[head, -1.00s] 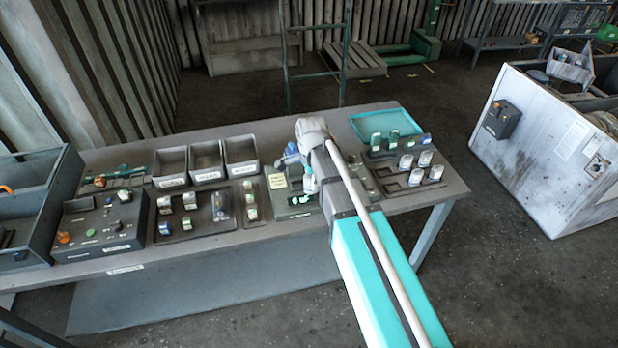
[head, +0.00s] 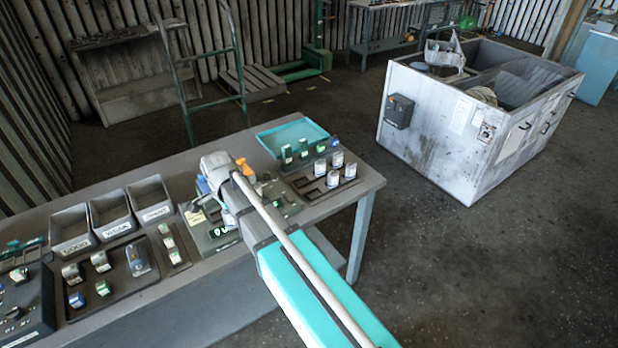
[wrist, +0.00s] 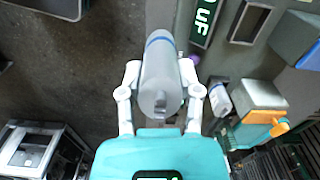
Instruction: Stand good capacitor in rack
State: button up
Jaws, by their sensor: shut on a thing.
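In the wrist view, my gripper (wrist: 160,72) is shut on a silver cylindrical capacitor (wrist: 159,88) with a blue band near its far end. It is held between the two white fingers. Beside it is the meter's green-lit display (wrist: 204,20), whose visible reading ends in "0 uF"; the display also shows in the head view (head: 224,231). In the head view my arm hides most of the gripper over the meter. The dark rack (head: 299,187) lies at the right end of the table, with several pale, upright cylinders on its right part and empty-looking slots to the left.
A turquoise tray (head: 291,126) lies behind the rack, with small green-sided parts along its front. Three labelled grey bins (head: 110,214) stand at the left, behind a dark tray (head: 128,290) of loose parts. A large white cabinet (head: 440,135) stands beyond the table, with open floor between.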

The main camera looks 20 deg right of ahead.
jog(key=shift+f+b, duration=0.85)
jog(key=shift+f, duration=0.45)
jog(key=shift+a, duration=0.1)
